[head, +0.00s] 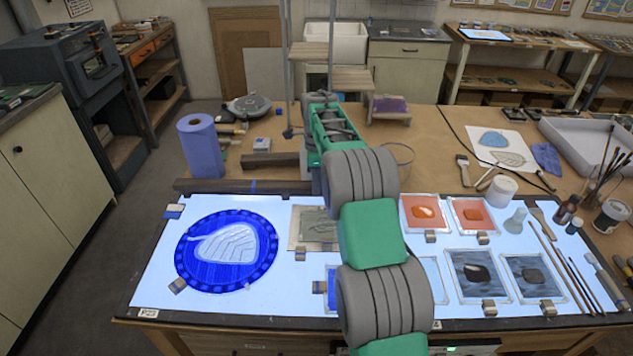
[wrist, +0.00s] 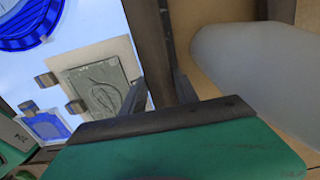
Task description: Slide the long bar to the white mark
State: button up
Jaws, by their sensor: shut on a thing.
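The long bar (head: 225,186) is dark and lies along the back edge of the light table, running left to right. A small blue stripe shows on it in the head view. In the wrist view the bar (wrist: 152,45) runs up between the two fingers of my gripper (wrist: 160,88), which is shut on it. In the head view my arm hides the fingers and part of the bar. A small piece with a white top (head: 174,208) sits just in front of the bar's left end. I cannot tell whether it is the white mark.
The lit panel (head: 150,285) holds a round blue glass piece (head: 226,250), a grey leaf tile (head: 318,226) and orange tiles (head: 425,212). A blue paper roll (head: 199,145) and a shorter dark block (head: 270,160) stand behind the bar. Brushes and jars crowd the right.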

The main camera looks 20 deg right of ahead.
grip_shut()
dwell(0.8)
